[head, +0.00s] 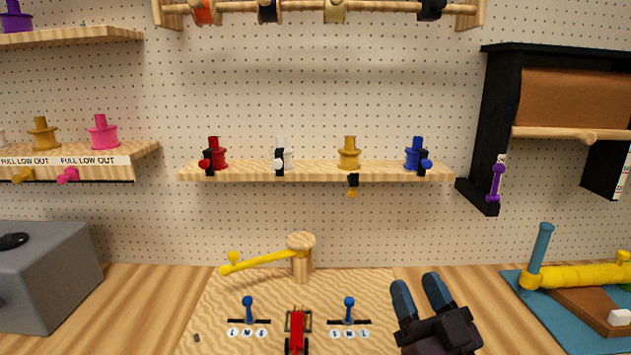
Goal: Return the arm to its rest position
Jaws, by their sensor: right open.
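My right gripper (418,284) shows at the lower right of the middle in the head view. Its two blue-grey fingers point up and away from me. The fingers are apart with nothing between them. The gripper is over the right edge of the light wooden board (240,300) on the bench. The rest of the right arm is cut off by the bottom edge. My left gripper is not in the head view.
The board carries a wooden post with a yellow arm (262,261), two blue levers (248,307) and a red device (297,325). A grey box (40,280) stands left. A blue mat (535,310) with a yellow roll lies right. A shelf (320,172) holds coloured spools.

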